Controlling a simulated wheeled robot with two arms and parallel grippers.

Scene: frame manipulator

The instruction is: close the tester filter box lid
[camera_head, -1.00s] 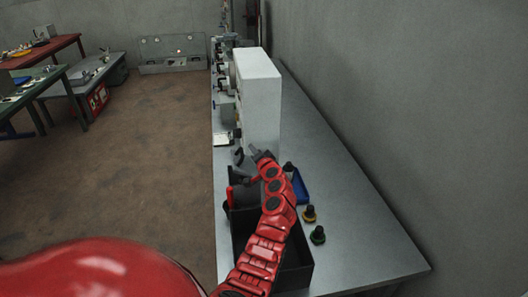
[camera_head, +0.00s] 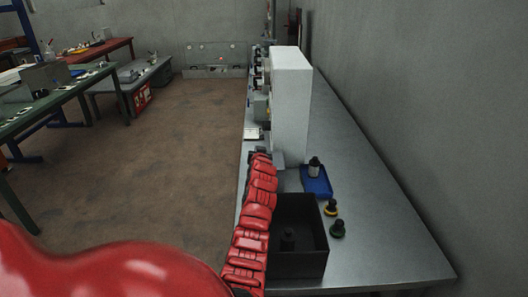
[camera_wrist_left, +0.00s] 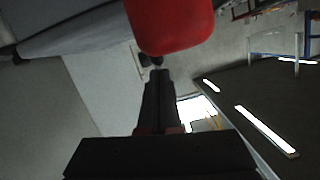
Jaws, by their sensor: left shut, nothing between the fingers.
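A tall white box (camera_head: 291,95) stands upright on the grey bench and may be the tester filter box. I cannot make out its lid or whether it is open. My red left arm reaches along the bench's left edge, and its far end is near the white box's lower left side. The gripper itself is not clear in the head view. In the left wrist view my left gripper (camera_wrist_left: 157,78) is shut and empty, with a red rounded part close above its fingertips. I see no right gripper.
A black open bin (camera_head: 299,250) sits right beside my arm. A blue tray (camera_head: 317,184) with a dark-topped bottle (camera_head: 314,168), a yellow knob (camera_head: 330,208) and a dark green knob (camera_head: 337,229) lie behind it. The bench's right side is clear up to the wall.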

